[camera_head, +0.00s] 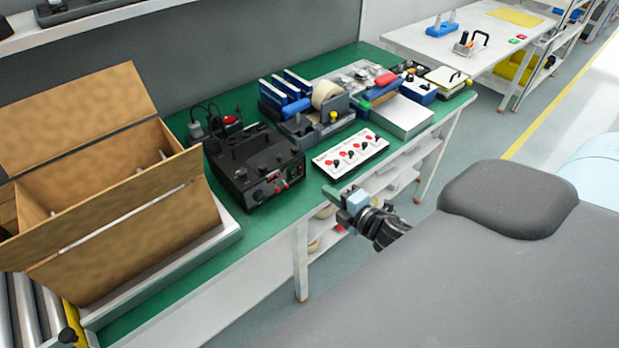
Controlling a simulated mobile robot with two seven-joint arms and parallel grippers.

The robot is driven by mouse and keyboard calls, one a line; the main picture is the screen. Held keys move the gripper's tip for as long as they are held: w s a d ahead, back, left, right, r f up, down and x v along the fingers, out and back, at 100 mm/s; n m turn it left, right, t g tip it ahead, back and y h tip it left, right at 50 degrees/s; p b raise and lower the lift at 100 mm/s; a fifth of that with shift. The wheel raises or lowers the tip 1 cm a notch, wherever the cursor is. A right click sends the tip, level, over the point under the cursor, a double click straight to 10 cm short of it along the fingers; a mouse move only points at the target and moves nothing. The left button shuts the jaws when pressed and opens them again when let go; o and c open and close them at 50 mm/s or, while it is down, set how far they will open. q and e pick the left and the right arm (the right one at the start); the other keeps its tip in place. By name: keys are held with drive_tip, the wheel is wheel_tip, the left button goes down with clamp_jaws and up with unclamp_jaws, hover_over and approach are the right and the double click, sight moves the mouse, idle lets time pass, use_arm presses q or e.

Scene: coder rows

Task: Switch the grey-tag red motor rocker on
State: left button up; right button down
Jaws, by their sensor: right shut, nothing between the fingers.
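A black machine (256,165) stands on the green bench top, with a front panel (274,187) that carries small red and light parts. These are too small to tell which is a rocker, what tag it has or how it is set. A white panel (350,154) with several red buttons and black knobs lies to its right; I can make out no grey tag there. My right gripper (338,195) is shut and empty at the bench's front edge, in front of the white panel and apart from it. My left gripper is out of view.
An open cardboard box (120,220) stands at the left. Blue-sided holders with a tape roll (325,93), a grey-white box (403,115) and small bins crowd the back and right. Some green bench top (245,234) is bare in front of the black machine.

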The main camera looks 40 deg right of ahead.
sight(301, 174)
drive_tip(key=w, duration=0.3)
drive_tip(key=w+f, duration=0.1)
drive_tip(key=w, duration=0.4)
drive_tip(key=shift+w+a+f, duration=0.2)
drive_tip(key=shift+w+a, duration=0.1)
drive_tip(key=shift+a, duration=0.1)
drive_tip(key=shift+a, duration=0.1)
